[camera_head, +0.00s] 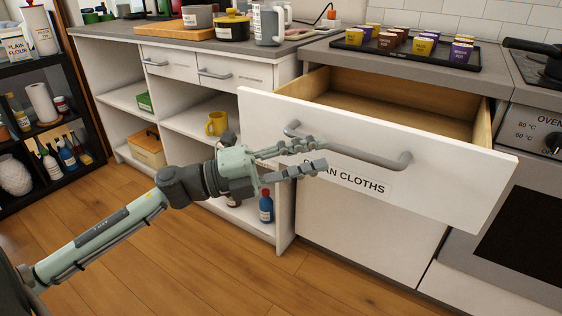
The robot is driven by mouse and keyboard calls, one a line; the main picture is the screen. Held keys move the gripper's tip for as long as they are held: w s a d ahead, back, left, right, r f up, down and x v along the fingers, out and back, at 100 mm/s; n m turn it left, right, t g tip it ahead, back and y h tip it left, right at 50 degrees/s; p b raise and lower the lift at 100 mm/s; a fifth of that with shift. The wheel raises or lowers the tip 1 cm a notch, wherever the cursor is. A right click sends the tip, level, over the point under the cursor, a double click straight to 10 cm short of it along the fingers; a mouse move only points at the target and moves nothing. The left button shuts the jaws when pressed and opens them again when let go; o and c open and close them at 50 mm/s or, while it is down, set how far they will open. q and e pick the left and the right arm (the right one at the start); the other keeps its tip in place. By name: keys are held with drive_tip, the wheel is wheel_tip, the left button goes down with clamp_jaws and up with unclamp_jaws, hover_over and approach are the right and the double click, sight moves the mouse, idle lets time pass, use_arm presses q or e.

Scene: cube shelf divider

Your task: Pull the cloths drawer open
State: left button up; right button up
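The cloths drawer (440,172) has a white front with a label that reads in part "AN CLOTHS"; the label's left end is hidden behind my gripper. The drawer stands pulled out from the cabinet, and its bare wooden inside (380,103) shows. Its grey bar handle (350,152) runs across the front. My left gripper (322,155) is in front of the drawer at the left part of the handle. Its two fingers are apart, one above the other, with a gap between them. Whether they touch the handle is unclear. My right gripper is not in view.
The worktop above holds a black tray (410,54) of several small cups. An oven (530,205) stands right of the drawer. Open shelves with a yellow mug (216,124) and a blue bottle (266,206) are at left. The wooden floor (190,270) in front is clear.

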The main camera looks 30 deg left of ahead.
use_arm(q)
drive_tip(key=r+v, duration=0.1)
drive_tip(key=v, duration=0.5)
drive_tip(key=shift+s+f, duration=0.15)
drive_tip(key=shift+f, duration=0.35)
drive_tip(key=shift+a, duration=0.15)
